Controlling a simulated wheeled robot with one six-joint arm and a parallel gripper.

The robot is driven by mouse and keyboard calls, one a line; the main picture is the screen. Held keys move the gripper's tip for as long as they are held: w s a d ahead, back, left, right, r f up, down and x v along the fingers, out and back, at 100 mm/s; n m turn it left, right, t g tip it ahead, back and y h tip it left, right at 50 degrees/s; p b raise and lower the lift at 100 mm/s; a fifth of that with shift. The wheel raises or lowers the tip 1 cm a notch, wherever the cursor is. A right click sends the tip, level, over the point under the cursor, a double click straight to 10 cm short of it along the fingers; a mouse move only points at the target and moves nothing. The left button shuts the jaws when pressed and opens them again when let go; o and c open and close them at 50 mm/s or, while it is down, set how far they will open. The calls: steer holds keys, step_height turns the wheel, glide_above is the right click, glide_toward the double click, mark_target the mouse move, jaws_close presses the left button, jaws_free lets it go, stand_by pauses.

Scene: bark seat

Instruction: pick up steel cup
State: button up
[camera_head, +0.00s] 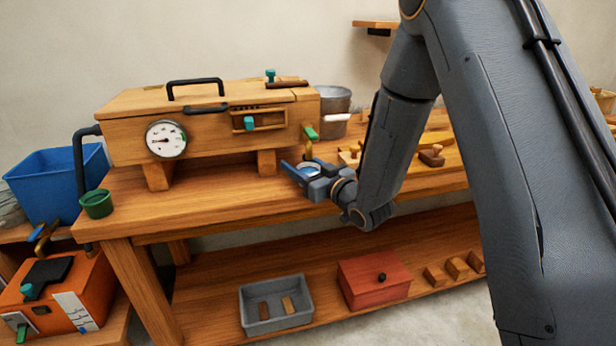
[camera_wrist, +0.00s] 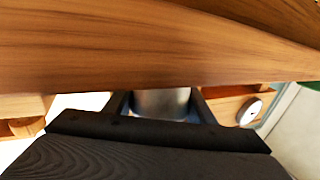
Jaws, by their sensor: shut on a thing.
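The steel cup (camera_wrist: 162,103) shows in the wrist view as a grey metal cylinder between the two dark fingers of my gripper (camera_wrist: 160,108). Its lower part is hidden behind the dark gripper body. In the head view my gripper (camera_head: 298,168) is over the front part of the wooden bench top, in front of the wooden box's right leg. A pale rim of the cup (camera_head: 308,169) shows between the blue-grey fingers there. The gripper is shut on the cup. I cannot tell whether the cup touches the bench.
The wooden box (camera_head: 215,125) with a round gauge (camera_head: 166,139) stands close behind the gripper. A metal bucket (camera_head: 334,108) is behind its right end. Wooden pieces (camera_head: 431,156) lie to the right. A grey tray (camera_head: 275,303) and red box (camera_head: 374,279) are below.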

steer(key=shift+r, duration=0.75)
steer(key=b+v, duration=0.1)
steer(key=v, duration=1.7)
steer(key=shift+b, duration=0.4)
